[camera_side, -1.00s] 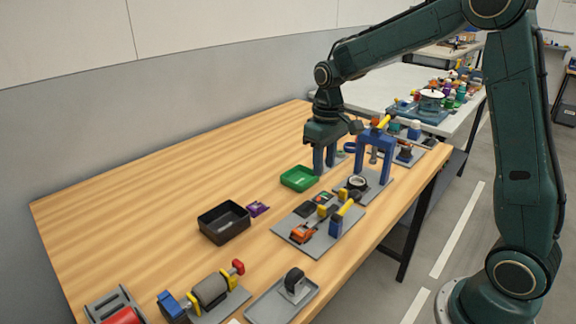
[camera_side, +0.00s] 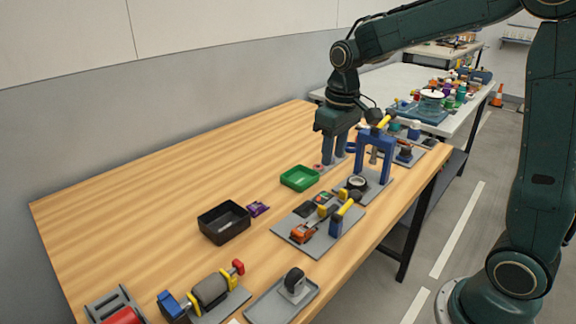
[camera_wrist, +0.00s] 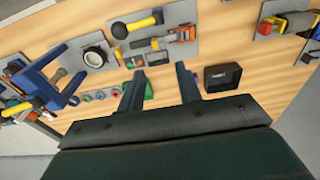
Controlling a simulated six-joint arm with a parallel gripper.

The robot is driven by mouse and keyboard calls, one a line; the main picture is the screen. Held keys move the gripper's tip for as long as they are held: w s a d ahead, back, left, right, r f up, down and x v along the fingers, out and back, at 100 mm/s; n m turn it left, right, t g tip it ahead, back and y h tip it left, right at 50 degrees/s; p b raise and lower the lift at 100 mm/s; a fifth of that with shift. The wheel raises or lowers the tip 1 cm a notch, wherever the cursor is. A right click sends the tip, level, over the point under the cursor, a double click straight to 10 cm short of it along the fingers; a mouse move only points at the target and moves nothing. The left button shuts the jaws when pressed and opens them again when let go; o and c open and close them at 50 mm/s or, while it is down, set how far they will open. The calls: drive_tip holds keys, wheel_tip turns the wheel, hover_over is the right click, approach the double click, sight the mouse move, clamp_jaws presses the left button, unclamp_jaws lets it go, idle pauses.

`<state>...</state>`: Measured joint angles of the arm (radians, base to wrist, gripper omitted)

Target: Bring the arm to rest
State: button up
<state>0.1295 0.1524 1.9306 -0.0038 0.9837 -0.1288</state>
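My gripper (camera_side: 334,160) is above the wooden table, behind the blue frame stand and to the right of the green tray in the side view. In the wrist view my gripper (camera_wrist: 160,70) shows its two fingers well apart, with nothing held between them. The green tray (camera_side: 300,179) lies on the table; in the wrist view it is partly hidden behind the left finger. How high the fingertips are above the table is hard to tell.
The blue frame stand (camera_side: 375,160) rises close to my gripper. A black box (camera_side: 223,232), a purple part (camera_side: 258,209) and a grey plate with tools (camera_side: 300,242) lie nearer the camera. The left back of the table (camera_side: 190,170) is clear.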

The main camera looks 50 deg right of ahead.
drive_tip(key=s+a+r+t, duration=0.2)
drive_tip(key=s, duration=0.8)
drive_tip(key=s+a+r+t, duration=0.2)
drive_tip(key=s+a+r, duration=0.1)
drive_tip(key=s, duration=0.7)
drive_tip(key=shift+s+r+t, duration=0.2)
drive_tip(key=shift+s+t, duration=0.05)
drive_tip(key=shift+t, duration=0.15)
